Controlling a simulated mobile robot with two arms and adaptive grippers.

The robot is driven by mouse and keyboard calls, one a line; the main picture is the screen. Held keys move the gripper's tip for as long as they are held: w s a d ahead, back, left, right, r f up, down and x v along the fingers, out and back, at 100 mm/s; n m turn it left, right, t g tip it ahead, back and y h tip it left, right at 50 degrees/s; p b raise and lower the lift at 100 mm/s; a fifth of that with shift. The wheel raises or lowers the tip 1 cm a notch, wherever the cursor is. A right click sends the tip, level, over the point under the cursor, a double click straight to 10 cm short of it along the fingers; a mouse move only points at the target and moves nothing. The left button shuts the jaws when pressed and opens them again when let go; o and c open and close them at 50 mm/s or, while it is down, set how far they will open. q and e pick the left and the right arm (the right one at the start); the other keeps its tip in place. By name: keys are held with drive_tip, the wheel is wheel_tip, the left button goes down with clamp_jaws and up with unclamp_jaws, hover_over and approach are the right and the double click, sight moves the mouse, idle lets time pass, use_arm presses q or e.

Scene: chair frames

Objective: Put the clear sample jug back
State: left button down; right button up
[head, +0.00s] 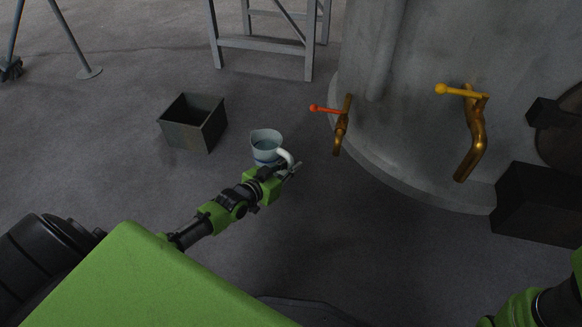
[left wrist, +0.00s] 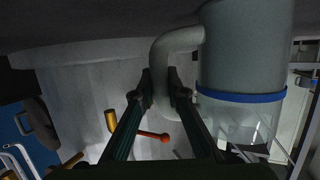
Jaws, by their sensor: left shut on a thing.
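The clear sample jug (head: 266,138) is in the middle of the head view, with a blue band and a pale curved handle. My left gripper (head: 291,169) is shut on the handle, at the jug's right side. In the left wrist view the handle (left wrist: 166,55) runs between the fingers (left wrist: 161,88). The jug (left wrist: 243,50) there shows a grey part and a see-through part on either side of the blue band. I cannot tell its height above the floor. My right gripper is out of view; only part of that arm shows at bottom right.
An open dark box (head: 176,133) stands on the floor left of the jug. A grey metal frame (head: 262,45) stands behind. A large grey tank (head: 410,130) at right carries a red-handled tap (head: 341,128) and a yellow-handled tap (head: 473,135). A dark block (head: 537,203) stands beside it.

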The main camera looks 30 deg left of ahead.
use_arm(q)
drive_tip(key=shift+w+r, duration=0.1)
drive_tip(key=c, duration=2)
unclamp_jaws()
